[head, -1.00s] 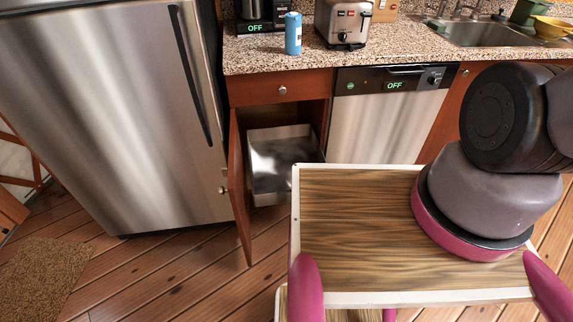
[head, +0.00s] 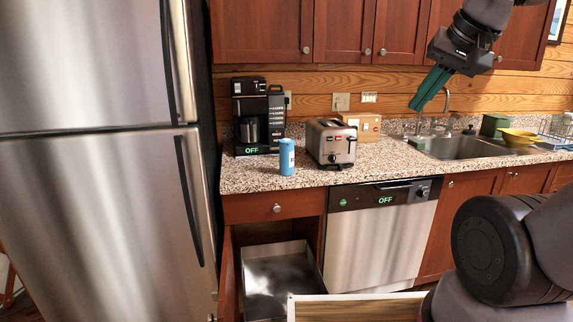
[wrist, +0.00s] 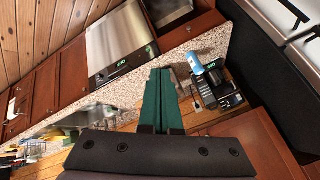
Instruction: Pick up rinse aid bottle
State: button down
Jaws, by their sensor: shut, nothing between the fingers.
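A blue bottle (head: 287,157) with a white label stands upright on the speckled counter, in front of the coffee maker and left of the toaster. It is the likely rinse aid bottle, but its label is too small to read. In the wrist view the blue bottle (wrist: 195,64) shows just right of the finger tips. My gripper (head: 417,104) has green fingers, shut with nothing between them. It is raised above the counter, to the right of the bottle and clear of it. The fingers also show in the wrist view (wrist: 160,72).
A coffee maker (head: 257,118), a toaster (head: 332,143) and a wooden box (head: 362,127) stand near the bottle. The sink (head: 465,147) is to the right. The fridge (head: 100,200) rises at left. An open cabinet with a metal bin (head: 278,282) is below the counter.

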aim_at(286, 146)
jog(key=i+j+u, duration=0.1)
jog(key=j, duration=0.4)
jog(key=i+j+u, duration=0.1)
jog(key=j, duration=0.4)
jog(key=i+j+u, duration=0.1)
jog(key=j, duration=0.4)
